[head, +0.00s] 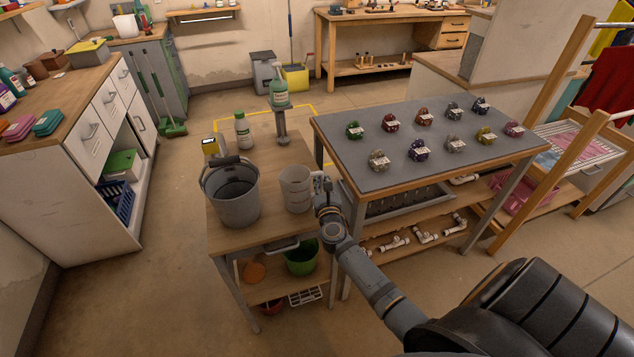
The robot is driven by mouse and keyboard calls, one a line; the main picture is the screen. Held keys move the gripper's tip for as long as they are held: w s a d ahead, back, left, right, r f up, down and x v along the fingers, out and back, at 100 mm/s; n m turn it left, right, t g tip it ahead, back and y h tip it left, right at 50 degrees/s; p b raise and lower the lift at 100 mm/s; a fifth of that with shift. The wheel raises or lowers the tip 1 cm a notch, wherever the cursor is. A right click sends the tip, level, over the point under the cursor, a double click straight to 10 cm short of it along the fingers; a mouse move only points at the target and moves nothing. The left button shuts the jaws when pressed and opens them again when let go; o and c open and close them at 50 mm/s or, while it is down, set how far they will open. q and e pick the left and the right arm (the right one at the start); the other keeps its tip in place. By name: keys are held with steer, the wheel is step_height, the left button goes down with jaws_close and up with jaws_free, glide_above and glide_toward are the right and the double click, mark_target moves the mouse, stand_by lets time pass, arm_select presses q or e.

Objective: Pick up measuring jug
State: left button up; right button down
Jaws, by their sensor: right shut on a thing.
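The measuring jug (296,190) is a pale, translucent container standing upright on the small wooden table (262,238). A grey bucket (232,192) stands just to its left. My right gripper (322,190) is at the jug's right side, where the handle is. It is shut on the jug, and its fingers are small and partly hidden here. I cannot tell whether the jug's base is lifted off the tabletop. My left gripper is not in view.
A grey-topped table (385,165) with several small coloured items stands close on the right. Floor is clear on the left.

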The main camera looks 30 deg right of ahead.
mark_target(322, 173)
steer(key=shift+r+p, duration=0.3)
steer(key=shift+r, duration=0.4)
step_height(322, 173, up, 2)
steer(key=shift+r+p, duration=0.1)
steer(key=shift+p, duration=0.4)
steer(key=s+a+r+p, duration=0.2)
steer(key=s+a+r, duration=0.5)
steer(key=s+r, duration=0.2)
steer(key=shift+s+a+r+p, duration=0.2)
steer(key=shift+s+p, duration=0.2)
steer(key=shift+s, duration=1)
